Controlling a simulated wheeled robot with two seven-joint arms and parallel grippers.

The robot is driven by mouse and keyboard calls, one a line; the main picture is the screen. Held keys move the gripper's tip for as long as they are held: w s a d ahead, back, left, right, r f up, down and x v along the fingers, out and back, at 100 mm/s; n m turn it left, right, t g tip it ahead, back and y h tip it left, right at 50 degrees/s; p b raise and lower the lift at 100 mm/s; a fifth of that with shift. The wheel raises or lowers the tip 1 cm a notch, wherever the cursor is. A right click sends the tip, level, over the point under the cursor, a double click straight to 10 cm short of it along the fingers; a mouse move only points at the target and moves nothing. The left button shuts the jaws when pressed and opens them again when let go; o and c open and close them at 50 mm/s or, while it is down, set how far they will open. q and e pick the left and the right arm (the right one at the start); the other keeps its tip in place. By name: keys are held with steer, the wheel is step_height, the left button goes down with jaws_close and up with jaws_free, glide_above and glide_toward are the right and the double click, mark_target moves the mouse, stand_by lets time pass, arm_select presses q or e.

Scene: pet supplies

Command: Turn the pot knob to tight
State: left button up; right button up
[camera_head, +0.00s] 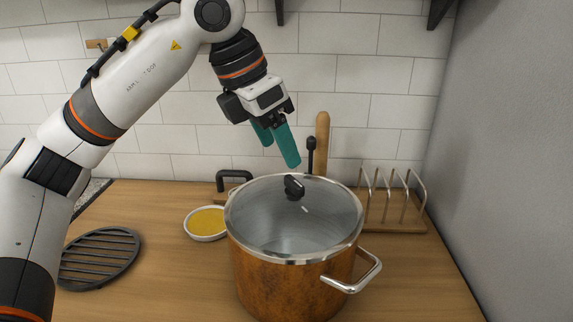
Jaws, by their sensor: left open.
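A copper-brown pot (284,276) stands on the wooden counter at the middle right. A glass lid (262,230) with a metal rim covers it. The black knob (294,187) stands up on the lid, towards its back. My left gripper (279,150) has teal fingers, is open and empty, and points down above the back of the lid. It is above the knob and apart from it. My right gripper is out of view.
A metal handle (352,277) juts from the pot's front right. A white dish with yellow contents (205,222) sits left of the pot. A black round trivet (100,256) lies further left. A wooden rack with metal loops (392,219) stands behind right, near the grey wall.

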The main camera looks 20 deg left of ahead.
arm_select(q)
steer(key=shift+v, duration=2.3)
